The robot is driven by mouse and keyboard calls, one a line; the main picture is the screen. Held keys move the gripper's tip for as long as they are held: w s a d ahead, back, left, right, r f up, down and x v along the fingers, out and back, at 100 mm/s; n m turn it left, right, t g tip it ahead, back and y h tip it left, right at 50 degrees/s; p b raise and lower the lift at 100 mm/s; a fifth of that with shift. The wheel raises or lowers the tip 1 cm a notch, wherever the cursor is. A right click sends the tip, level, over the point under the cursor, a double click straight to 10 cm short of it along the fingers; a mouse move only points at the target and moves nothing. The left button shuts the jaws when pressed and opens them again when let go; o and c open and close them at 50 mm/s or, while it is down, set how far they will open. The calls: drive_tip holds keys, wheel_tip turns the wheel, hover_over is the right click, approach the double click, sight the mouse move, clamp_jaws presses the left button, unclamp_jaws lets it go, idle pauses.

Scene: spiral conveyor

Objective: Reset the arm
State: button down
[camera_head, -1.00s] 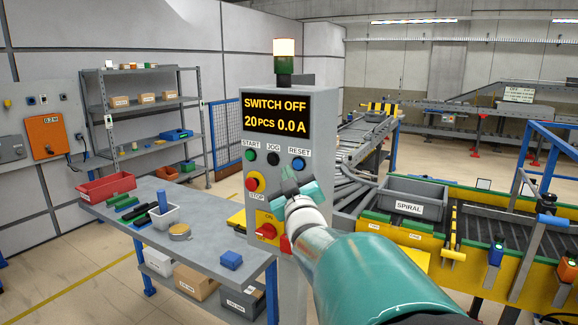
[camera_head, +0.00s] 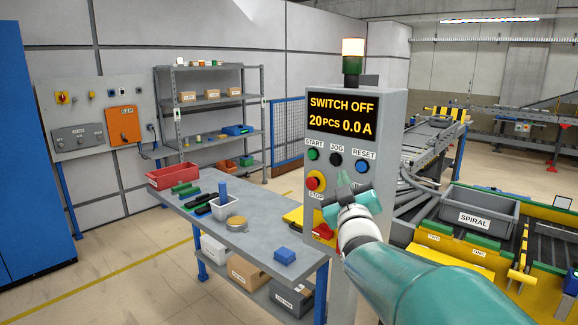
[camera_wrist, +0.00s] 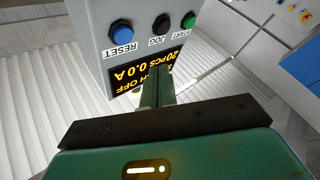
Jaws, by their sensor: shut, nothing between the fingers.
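My teal gripper (camera_head: 348,186) is shut and empty in front of the grey control box, its fingers below the buttons in the head view. In the wrist view the shut fingers (camera_wrist: 158,85) point at the box, which appears upside down. The control box (camera_head: 395,140) has a display (camera_head: 343,117) reading "SWITCH OFF 20PCS 0.0A". Below it are the green START (camera_head: 312,155), black JOG (camera_head: 336,159) and blue RESET (camera_head: 362,166) buttons. A red STOP button (camera_head: 313,183) on yellow sits lower left. A red switch (camera_head: 324,231) is partly hidden by my arm.
A workbench (camera_head: 262,231) with a red bin (camera_head: 172,176) and a blue block (camera_head: 285,255) stands left of the box. A grey SPIRAL bin (camera_head: 480,213) sits by the conveyor at right. A lit beacon (camera_head: 353,48) tops the box. Open floor lies at front left.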

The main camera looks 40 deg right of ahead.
drive_tip(key=w+a+f+g+y, duration=0.1)
drive_tip(key=w+a+f+y, duration=0.2)
drive_tip(key=a, duration=0.4)
drive_tip(key=w+a+f+n+g+y, duration=0.1)
drive_tip(key=a+f+y, duration=0.3)
drive_tip(key=a, duration=0.4)
drive_tip(key=w+a+f+g+y, duration=0.1)
drive_tip(key=w+a+f+y, duration=0.2)
drive_tip(key=a, duration=0.4)
drive_tip(key=s+a+f+n+g+y, duration=0.1)
drive_tip(key=s+a+f+g+y, duration=0.1)
drive_tip(key=s+a, duration=0.4)
drive_tip(key=s+a+f+g+y, duration=0.2)
drive_tip(key=s+a+f+g, duration=0.3)
drive_tip(key=a, duration=0.6)
wheel_tip(320, 180, down, 2)
drive_tip(key=shift+s+a+n, duration=0.2)
drive_tip(key=shift+s+n, duration=0.2)
drive_tip(key=shift+s, duration=0.75)
